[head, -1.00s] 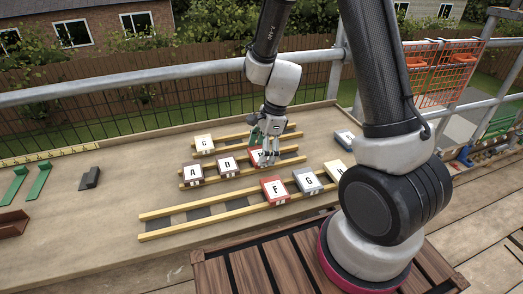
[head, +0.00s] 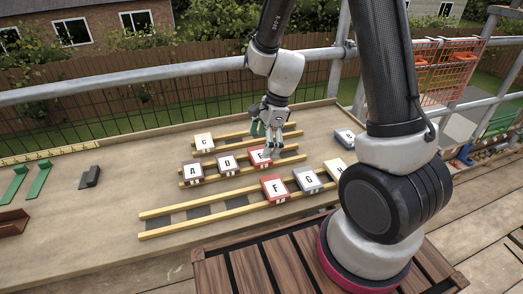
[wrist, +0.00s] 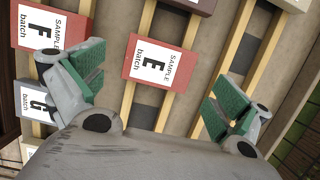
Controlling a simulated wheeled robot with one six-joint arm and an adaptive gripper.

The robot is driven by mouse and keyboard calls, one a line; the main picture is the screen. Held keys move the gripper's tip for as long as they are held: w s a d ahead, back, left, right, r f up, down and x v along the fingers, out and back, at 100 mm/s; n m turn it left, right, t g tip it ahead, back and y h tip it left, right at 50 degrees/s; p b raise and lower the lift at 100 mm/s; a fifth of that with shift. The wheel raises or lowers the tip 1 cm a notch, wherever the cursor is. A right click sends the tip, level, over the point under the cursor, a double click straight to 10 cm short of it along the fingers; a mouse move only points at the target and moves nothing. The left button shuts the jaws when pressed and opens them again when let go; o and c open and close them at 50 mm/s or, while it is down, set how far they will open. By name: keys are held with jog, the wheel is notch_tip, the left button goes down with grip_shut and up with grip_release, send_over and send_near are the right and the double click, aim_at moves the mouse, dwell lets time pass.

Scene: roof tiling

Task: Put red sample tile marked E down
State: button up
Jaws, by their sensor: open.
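The red sample tile marked E (head: 260,157) rests on the middle pair of wooden battens, to the right of tile D (head: 227,164). It also shows in the wrist view (wrist: 156,62), lying flat across two battens. My gripper (head: 268,138) is above and just behind tile E in the head view. In the wrist view my gripper (wrist: 155,95) has its green-padded fingers spread wide, with nothing between the pads. Tile E lies beyond the fingertips, apart from both. My gripper hides a small part of tile E in the head view.
Tile A (head: 192,173) is left of D, and tile C (head: 204,142) lies on the back battens. Red tile F (head: 274,189), grey tile G (head: 308,180) and another tile (head: 338,170) lie on the front battens. Green brackets (head: 39,179) lie at the left. A metal rail runs behind.

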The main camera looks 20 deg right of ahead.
jog(key=v, duration=1)
jog(key=s+d+r+n+t+h, duration=0.1)
jog(key=s+d+r+n+t, duration=0.1)
jog(key=s+d+r+n, duration=0.3)
jog(key=s+d+r+n+t+h, duration=0.2)
jog(key=s+d+r+n, duration=0.4)
jog(key=s+r+n, duration=0.3)
jog(key=s+n, duration=0.4)
jog(key=s, duration=0.1)
jog(key=shift+d+r, duration=0.25)
jog(key=shift+r, duration=0.15)
